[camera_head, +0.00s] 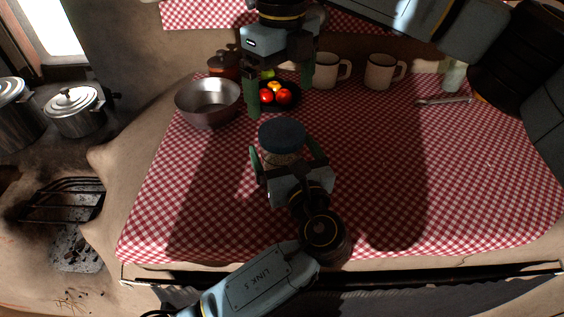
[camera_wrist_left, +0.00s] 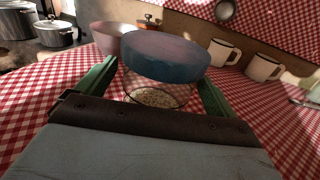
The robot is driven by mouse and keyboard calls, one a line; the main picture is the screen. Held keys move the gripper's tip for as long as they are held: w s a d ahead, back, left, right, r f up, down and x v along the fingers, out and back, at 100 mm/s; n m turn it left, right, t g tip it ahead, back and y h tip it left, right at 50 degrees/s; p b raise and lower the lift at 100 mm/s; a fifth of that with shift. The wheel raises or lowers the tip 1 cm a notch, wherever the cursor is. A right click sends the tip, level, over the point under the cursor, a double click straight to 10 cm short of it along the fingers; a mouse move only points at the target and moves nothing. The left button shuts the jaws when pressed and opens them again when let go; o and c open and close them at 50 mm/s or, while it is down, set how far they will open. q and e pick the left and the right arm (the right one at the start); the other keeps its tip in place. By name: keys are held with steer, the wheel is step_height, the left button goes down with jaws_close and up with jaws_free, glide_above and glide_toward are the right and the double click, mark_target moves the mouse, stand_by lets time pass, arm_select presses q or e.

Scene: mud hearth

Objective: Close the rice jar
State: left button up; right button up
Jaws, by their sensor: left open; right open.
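The rice jar (camera_head: 282,157) is clear glass with pale grains inside, standing on the checkered cloth near its middle. The jar also shows in the left wrist view (camera_wrist_left: 152,97). Its blue lid (camera_head: 282,134) lies over the mouth and looks slightly tilted in the left wrist view (camera_wrist_left: 165,54); I cannot tell whether it is fully seated. My left gripper (camera_head: 284,156) is open, with its green fingers on either side of the jar. My right gripper (camera_head: 281,97) is open and empty, above and beyond the jar, in front of the fruit.
A metal bowl (camera_head: 208,103) stands left of a dark dish of fruit (camera_head: 283,97). Two white mugs (camera_head: 325,73) (camera_head: 380,73) stand at the back, with a metal utensil (camera_head: 445,100) to their right. Pots (camera_head: 75,112) are at far left.

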arm_select(q)
steer(key=shift+x, duration=1.05)
steer(key=c, duration=2)
arm_select(e)
steer(key=shift+n, duration=0.3)
steer(key=n, duration=1.1)
steer(key=shift+n, duration=0.3)
steer(key=n, duration=1)
